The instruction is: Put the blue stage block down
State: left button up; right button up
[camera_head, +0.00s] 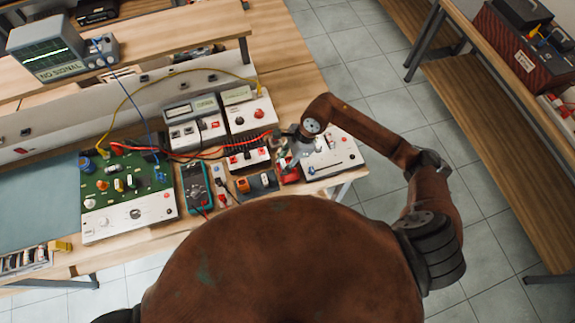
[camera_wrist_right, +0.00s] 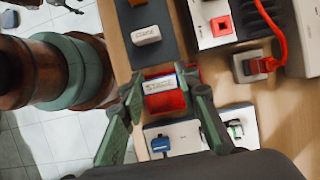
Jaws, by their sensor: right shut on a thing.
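My right gripper (camera_head: 298,150) reaches down over the front right of the workbench. In the right wrist view, its two green fingers (camera_wrist_right: 160,92) are closed on the sides of a small block (camera_wrist_right: 159,84), which I take for the blue stage block. Its face is mostly white with blue lettering and blue at the end. A red piece (camera_wrist_right: 166,103) shows directly beneath or behind it; I cannot tell whether they touch. In the head view the block is hidden by the gripper. My left gripper is not in view.
A white module (camera_head: 333,158) lies right of the gripper. A dark tray (camera_head: 255,186) with small blocks, a multimeter (camera_head: 196,186) and a green circuit board (camera_head: 125,190) lie to the left. Red cables (camera_head: 205,153) cross the bench. The bench's front edge is close.

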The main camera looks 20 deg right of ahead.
jog(key=shift+w+d+f, duration=0.2)
jog(key=shift+d+f, duration=0.2)
jog(key=shift+f, duration=0.1)
jog(key=shift+w+d+f, duration=0.15)
jog(key=shift+d+f, duration=0.2)
jog(key=shift+f, duration=0.15)
jog(key=f, duration=0.2)
jog(key=f+p, duration=0.1)
jog(key=shift+w+d, duration=0.1)
jog(key=shift+d, duration=0.15)
jog(key=shift+f, duration=0.25)
jog(key=shift+f, duration=0.1)
jog(key=shift+f, duration=0.15)
jog(key=o, duration=1.2)
